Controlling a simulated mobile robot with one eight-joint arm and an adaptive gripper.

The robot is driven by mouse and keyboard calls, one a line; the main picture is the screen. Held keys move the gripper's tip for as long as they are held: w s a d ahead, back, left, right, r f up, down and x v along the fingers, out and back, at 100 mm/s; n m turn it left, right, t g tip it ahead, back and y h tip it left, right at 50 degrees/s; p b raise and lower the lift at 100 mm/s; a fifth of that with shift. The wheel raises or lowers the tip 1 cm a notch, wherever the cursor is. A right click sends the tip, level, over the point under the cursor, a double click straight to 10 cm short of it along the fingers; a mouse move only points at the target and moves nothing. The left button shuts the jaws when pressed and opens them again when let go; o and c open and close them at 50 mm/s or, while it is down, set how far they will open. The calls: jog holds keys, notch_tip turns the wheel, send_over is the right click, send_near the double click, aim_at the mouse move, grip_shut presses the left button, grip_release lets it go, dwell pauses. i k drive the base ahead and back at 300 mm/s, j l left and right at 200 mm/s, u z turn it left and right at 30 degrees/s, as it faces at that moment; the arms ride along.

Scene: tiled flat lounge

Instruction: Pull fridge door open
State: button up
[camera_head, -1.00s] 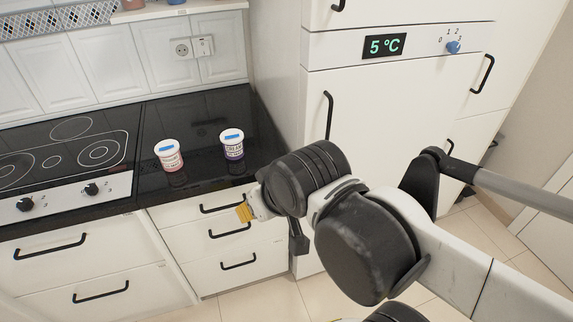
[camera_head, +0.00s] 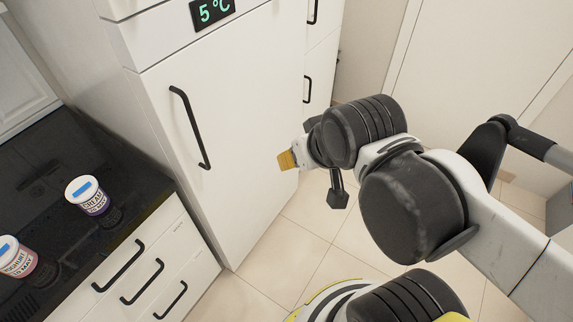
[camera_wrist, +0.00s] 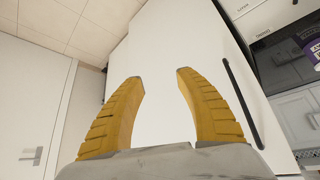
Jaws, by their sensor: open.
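The white fridge door (camera_head: 225,130) is shut, with a black vertical bar handle (camera_head: 190,127) near its left edge. In the wrist view the door (camera_wrist: 170,60) fills the middle, and the handle (camera_wrist: 241,103) runs at a slant on the right. My gripper (camera_head: 285,160) is to the right of the handle in the head view, apart from it. In the wrist view my gripper (camera_wrist: 160,80) shows two yellow ribbed fingers spread wide with nothing between them.
A dark counter (camera_head: 130,165) with a cream tub (camera_head: 87,196) and a yoghurt tub (camera_head: 17,260) stands left of the fridge, above drawers with black handles (camera_head: 142,285). Tiled floor (camera_head: 310,240) in front of the fridge is clear. A white room door (camera_wrist: 30,110) shows left in the wrist view.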

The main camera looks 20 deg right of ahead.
aim_at(221, 107)
jog(key=k+j, duration=0.9)
jog(key=i+j+z, duration=0.05)
jog(key=j, duration=0.05)
